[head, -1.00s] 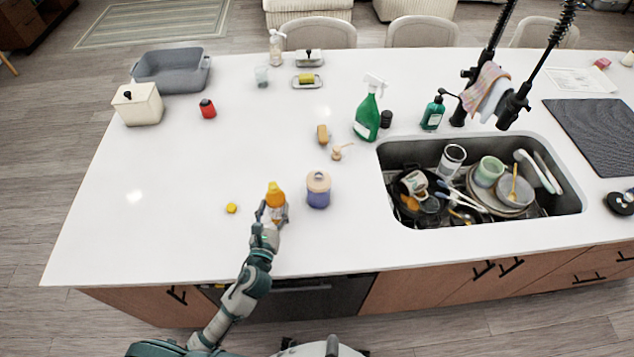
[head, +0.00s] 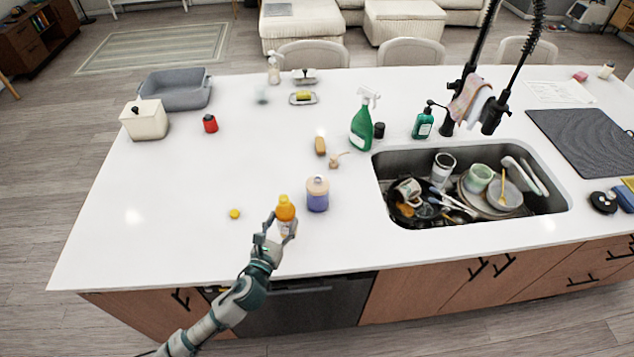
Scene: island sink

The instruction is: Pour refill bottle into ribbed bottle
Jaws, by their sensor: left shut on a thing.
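An orange bottle with a pale label (head: 286,209), seemingly the refill bottle, stands nearly upright in my left gripper (head: 280,230). The gripper is shut around its lower part and hides some of it. Whether its base touches the counter cannot be told. A ribbed-looking purple-blue bottle with a pale top (head: 317,194), seemingly the ribbed bottle, stands upright just right of it, with a small gap between them. A small yellow cap (head: 235,214) lies on the counter to the left. My right gripper is not in view.
The white counter (head: 150,240) is clear on the left. A green spray bottle (head: 362,125) stands farther back. The sink (head: 560,203) with dishes is at the right.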

